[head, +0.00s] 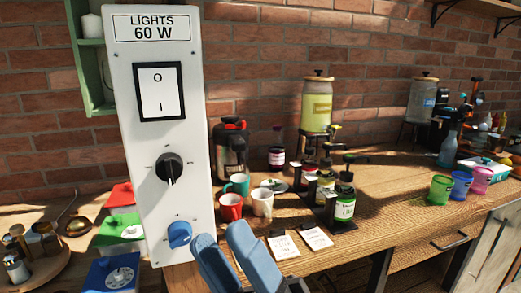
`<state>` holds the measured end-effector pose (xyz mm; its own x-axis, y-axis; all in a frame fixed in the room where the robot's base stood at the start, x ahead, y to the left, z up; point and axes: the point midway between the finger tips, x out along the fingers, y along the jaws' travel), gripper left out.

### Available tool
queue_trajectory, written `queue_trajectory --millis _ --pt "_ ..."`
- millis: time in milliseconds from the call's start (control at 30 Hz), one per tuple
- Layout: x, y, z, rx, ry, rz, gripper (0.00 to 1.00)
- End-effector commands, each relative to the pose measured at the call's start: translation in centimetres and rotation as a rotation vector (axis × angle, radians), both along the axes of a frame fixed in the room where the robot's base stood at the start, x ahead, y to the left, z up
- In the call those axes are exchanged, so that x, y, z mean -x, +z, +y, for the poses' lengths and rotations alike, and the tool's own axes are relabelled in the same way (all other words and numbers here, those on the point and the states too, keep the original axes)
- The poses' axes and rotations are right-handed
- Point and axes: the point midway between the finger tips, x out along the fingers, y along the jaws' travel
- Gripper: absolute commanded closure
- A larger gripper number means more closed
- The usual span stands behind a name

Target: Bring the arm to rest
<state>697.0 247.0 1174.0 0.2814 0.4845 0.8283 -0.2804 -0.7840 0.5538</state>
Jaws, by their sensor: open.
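My gripper (221,235) shows at the bottom centre in the head view, with two blue-grey fingers pointing up. The fingers are apart and nothing shows between them. The left fingertip appears just right of the lower blue knob (179,234) on a tall white panel (140,200); I cannot tell whether they touch. The panel is marked "LIGHTS 60 W". It also carries a black-framed rocker switch (160,91) marked O and I, and a black knob (168,168) with its pointer down. The rest of my arm is largely out of view.
Behind my gripper a wooden table (400,215) holds a red mug (230,207), a teal mug (238,184), a white mug (262,203), pump bottles (344,208), cards (283,246) and coloured cups (440,189). A round tray (50,268) with jars stands at lower left.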

Motion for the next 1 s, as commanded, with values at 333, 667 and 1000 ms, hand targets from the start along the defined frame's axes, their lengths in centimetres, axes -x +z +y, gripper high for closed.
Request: queue_trajectory --millis 333,667,1000 --pt "4.4 -7.7 -7.5 -0.276 -0.042 0.51 0.58" --pt "12.1 -15.2 -14.6 -0.484 -0.104 0.96 0.58" --pt "22.4 -19.8 -21.5 -0.641 -0.199 1.375 0.58"
